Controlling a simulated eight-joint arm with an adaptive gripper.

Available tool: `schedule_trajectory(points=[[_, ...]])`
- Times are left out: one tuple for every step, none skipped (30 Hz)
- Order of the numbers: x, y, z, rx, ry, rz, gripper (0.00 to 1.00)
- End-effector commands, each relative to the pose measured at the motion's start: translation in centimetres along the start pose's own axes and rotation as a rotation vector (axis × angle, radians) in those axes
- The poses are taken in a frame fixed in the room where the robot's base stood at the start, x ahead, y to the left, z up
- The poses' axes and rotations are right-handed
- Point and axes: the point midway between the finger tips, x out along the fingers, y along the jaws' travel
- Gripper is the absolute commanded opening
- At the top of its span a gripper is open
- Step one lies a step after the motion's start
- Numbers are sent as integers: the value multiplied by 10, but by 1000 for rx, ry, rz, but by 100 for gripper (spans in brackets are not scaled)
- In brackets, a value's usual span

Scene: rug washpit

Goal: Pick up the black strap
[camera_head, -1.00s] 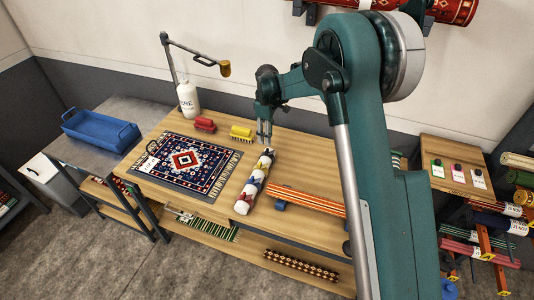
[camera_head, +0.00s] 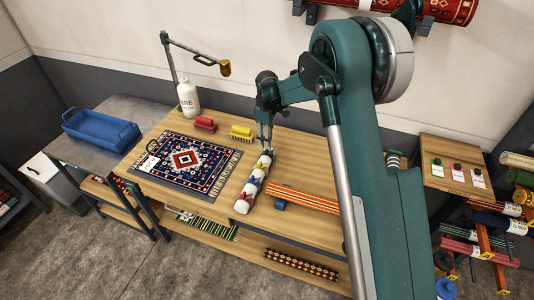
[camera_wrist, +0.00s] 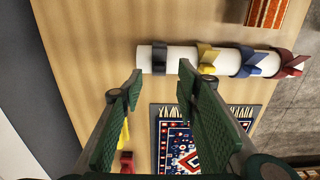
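The black strap (camera_wrist: 159,58) is a dark band around one end of a white roll (camera_wrist: 181,60) in the wrist view. Yellow (camera_wrist: 208,58), blue (camera_wrist: 249,62) and dark red (camera_wrist: 288,64) straps sit further along the same roll. In the head view the roll (camera_head: 245,205) lies on the wooden table, with its far end under my gripper (camera_head: 267,148). My gripper (camera_wrist: 160,72) is open and empty in the wrist view. The black strap shows between its fingertips, apparently just beyond them. Whether the fingers touch it I cannot tell.
A patterned rug (camera_head: 187,160) lies left of the roll on the table (camera_head: 222,235). Red (camera_head: 205,124) and yellow (camera_head: 241,132) brushes and a white bottle (camera_head: 188,98) stand behind. An orange striped rug (camera_head: 305,199) lies right of the roll.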

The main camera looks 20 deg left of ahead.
Motion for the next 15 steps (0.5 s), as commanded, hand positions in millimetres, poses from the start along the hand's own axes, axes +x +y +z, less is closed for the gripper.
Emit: schedule_trajectory(points=[[0, 0, 0, 0, 0, 0, 32], [0, 0, 0, 0, 0, 0, 32], [1, 0, 0, 0, 0, 0, 32], [1, 0, 0, 0, 0, 0, 32], [2, 0, 0, 0, 0, 0, 32], [4, 0, 0, 0, 0, 0, 32], [5, 0, 0, 0, 0, 0, 32], [7, 1, 0, 0, 0, 0, 32], [10, 1, 0, 0, 0, 0, 32], [13, 1, 0, 0, 0, 0, 32], [15, 1, 0, 0, 0, 0, 32], [19, 1, 0, 0, 0, 0, 32], [22, 1, 0, 0, 0, 0, 32], [25, 1, 0, 0, 0, 0, 32], [29, 2, 0, 0, 0, 0, 32]])
